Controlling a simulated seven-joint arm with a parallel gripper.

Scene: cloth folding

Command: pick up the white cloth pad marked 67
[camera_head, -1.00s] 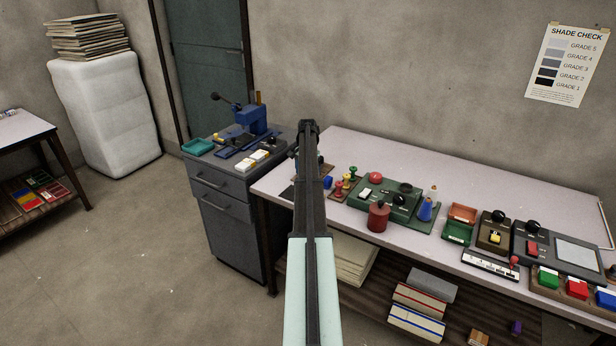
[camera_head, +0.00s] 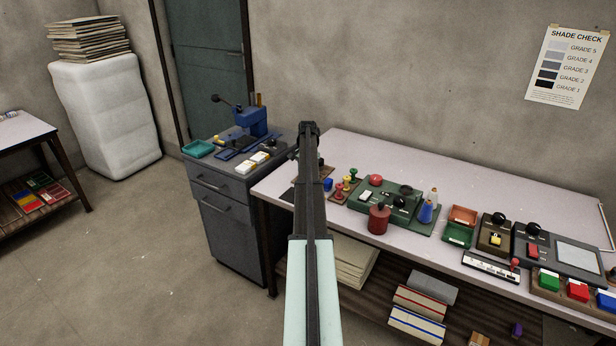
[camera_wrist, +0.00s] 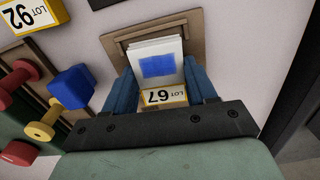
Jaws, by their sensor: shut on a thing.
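The white cloth pad (camera_wrist: 157,49) marked 67 shows in the wrist view, with a blue patch on its face and a yellow-edged "LOT 67" label at the near end. My gripper (camera_wrist: 160,66) has one blue finger along each side of the pad and is shut on it. The pad's far end lies against a brown holder (camera_wrist: 198,22). I cannot tell whether the pad is clear of it. In the head view my arm hides the gripper and the pad.
A blue block (camera_wrist: 72,86) and red and yellow knobbed pieces (camera_wrist: 42,131) stand left of my gripper. The table (camera_head: 400,157) is bare along its back; devices crowd its front.

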